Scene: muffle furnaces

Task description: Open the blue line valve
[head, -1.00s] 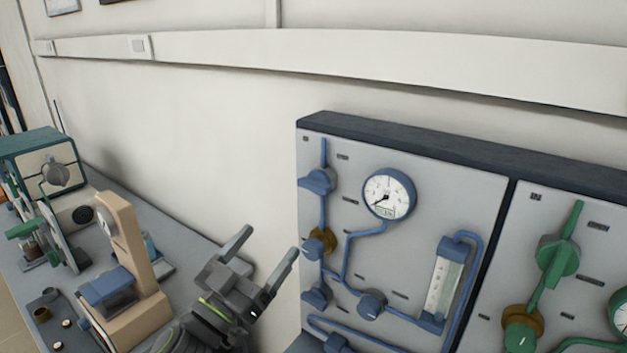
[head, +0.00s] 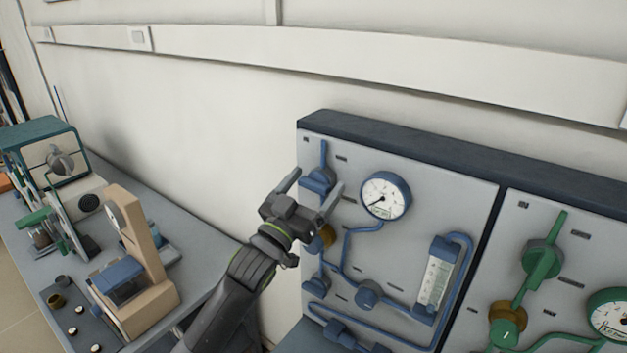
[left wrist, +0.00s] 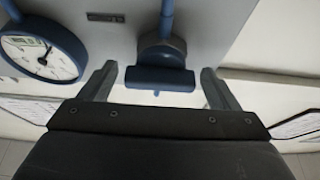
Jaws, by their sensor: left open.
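The blue line's upper valve (head: 318,181) is at the top left of the grey panel, on the vertical blue pipe. Its blue bar handle (left wrist: 160,79) lies crosswise to the pipe in the left wrist view. My left gripper (head: 316,182) is open in front of this valve, with one finger on each side of the handle. In the left wrist view the handle sits between the two fingertips, with a visible gap on both sides. The gripper partly covers the lower pipe and a brass-coloured fitting with a blue knob (head: 327,236). My right gripper is not in view.
A blue-rimmed gauge (head: 385,196) is close to the right of the valve. A flow tube (head: 438,277) and a lower blue knob (head: 368,293) are on the same panel. A green line (head: 542,259) is on the right panel. Bench equipment (head: 150,250) stands at the left.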

